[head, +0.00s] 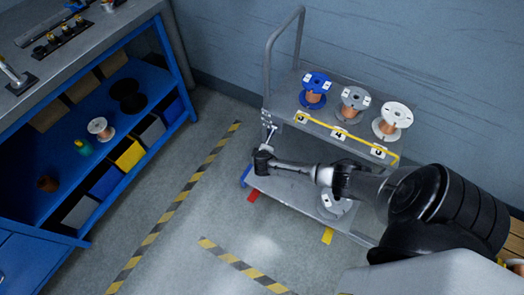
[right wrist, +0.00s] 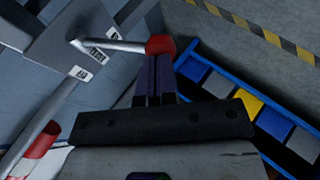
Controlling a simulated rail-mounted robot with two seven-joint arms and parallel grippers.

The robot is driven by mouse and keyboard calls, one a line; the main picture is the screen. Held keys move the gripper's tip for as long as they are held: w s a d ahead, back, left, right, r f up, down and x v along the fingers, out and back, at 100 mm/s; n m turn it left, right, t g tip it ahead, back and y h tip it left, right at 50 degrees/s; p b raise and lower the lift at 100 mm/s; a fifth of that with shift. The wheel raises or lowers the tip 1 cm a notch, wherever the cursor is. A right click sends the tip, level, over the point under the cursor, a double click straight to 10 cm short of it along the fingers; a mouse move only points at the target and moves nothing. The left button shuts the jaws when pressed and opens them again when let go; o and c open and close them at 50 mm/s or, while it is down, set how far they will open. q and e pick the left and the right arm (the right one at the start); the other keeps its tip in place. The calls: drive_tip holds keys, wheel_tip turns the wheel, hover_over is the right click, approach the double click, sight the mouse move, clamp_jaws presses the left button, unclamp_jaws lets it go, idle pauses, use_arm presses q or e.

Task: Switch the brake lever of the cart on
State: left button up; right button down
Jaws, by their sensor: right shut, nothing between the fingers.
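The cart (head: 285,113) stands against the wall, with its brake plate at the left end. In the right wrist view, the grey brake plate (right wrist: 62,50) carries white labels too small to read. The brake lever (right wrist: 115,45) is a metal rod that runs right from the plate and ends in a red knob. My right gripper (right wrist: 155,72) is shut and empty, its dark fingertips just below the knob; I cannot tell whether they touch it. In the head view, my right gripper (head: 265,150) is at the cart's left end. My left gripper is not in view.
Blue, grey and white spools (head: 390,121) stand on the cart's top shelf; another spool (head: 334,205) is on the lower shelf, partly behind my right arm. A blue workbench (head: 160,75) with bins is at the left. The floor between is clear, with yellow-black tape.

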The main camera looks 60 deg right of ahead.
idle(0.3)
drive_tip(key=p+v, duration=0.8)
drive_tip(key=v, duration=0.5)
drive_tip(key=shift+w+a+r+p, duration=0.15)
drive_tip(key=shift+r+p, duration=0.15)
drive_tip(key=shift+r, duration=0.2)
